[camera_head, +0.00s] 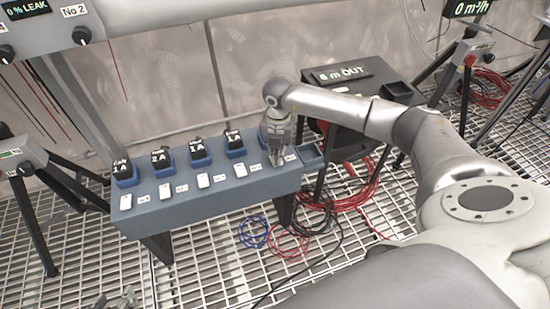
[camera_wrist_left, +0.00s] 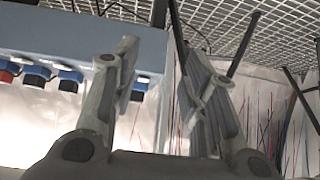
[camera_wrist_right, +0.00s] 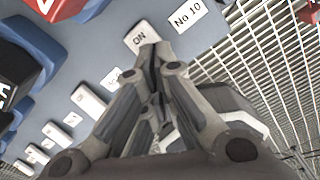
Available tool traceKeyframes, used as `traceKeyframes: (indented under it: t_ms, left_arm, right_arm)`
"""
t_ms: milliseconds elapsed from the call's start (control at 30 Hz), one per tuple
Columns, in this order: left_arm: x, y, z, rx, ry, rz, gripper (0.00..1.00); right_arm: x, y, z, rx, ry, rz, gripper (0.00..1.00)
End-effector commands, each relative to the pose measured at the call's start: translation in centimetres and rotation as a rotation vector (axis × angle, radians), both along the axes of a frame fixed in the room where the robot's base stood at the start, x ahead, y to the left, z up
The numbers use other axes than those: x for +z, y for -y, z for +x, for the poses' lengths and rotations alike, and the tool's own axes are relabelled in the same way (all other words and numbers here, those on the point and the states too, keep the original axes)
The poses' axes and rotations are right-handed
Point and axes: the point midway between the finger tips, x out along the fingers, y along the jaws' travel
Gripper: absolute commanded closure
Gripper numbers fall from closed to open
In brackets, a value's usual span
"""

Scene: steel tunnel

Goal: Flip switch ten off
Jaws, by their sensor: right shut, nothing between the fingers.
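Switch ten (camera_wrist_right: 141,36) is a white rocker marked "ON" on a blue-grey panel (camera_wrist_right: 105,60), beside a white "No 10" label (camera_wrist_right: 187,15) in the right wrist view. My right gripper (camera_wrist_right: 152,52) is shut and empty, its tips at the lower edge of the rocker; I cannot tell whether they touch it. In the head view my right gripper (camera_head: 276,160) points down at the right end of the panel (camera_head: 210,205) and hides most of switch ten. My left gripper (camera_wrist_left: 165,75) is open and empty in its wrist view, its two fingers well apart.
Several other white switches (camera_head: 204,181) line the panel to the left, with blue sockets and black plugs (camera_head: 197,150) behind them. Red, black and blue cables (camera_head: 290,240) lie on the grating floor at the right. A black "6 m OUT" box (camera_head: 350,85) stands behind.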

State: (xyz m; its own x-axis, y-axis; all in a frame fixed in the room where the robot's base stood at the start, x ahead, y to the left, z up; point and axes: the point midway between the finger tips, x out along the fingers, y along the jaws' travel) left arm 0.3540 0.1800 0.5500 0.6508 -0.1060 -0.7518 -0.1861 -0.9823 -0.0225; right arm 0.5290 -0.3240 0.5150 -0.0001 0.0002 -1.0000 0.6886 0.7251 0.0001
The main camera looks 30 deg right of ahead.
Motion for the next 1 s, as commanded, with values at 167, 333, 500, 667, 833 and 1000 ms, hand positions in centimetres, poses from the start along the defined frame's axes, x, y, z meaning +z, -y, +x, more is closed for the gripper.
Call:
traceKeyframes:
  t_ms: [167,333,500,667,833,1000]
  left_arm:
    - [0.2,0.1,0.3,-0.001,0.018,-0.004,0.60]
    - [0.3,0.2,0.5,-0.002,0.026,-0.005,0.60]
    - [0.4,0.2,0.7,-0.003,0.038,-0.008,0.60]
    - [0.7,0.3,1.0,-0.004,0.053,-0.012,0.60]
    - [0.8,0.4,1.1,-0.004,0.062,-0.013,0.60]
    - [0.9,0.5,1.4,-0.005,0.074,-0.016,0.60]
  right_arm:
    - [-0.1,0.0,0.0,0.000,0.000,0.000,1.00]
    - [-0.2,0.0,0.0,0.000,0.000,0.000,1.00]
    - [-0.3,0.0,0.0,0.000,0.000,0.000,1.00]
    - [-0.4,0.0,0.0,0.000,0.000,0.000,1.00]
    - [-0.5,0.0,0.0,0.000,0.000,0.000,1.00]
    - [-0.5,0.0,0.0,0.000,0.000,0.000,1.00]
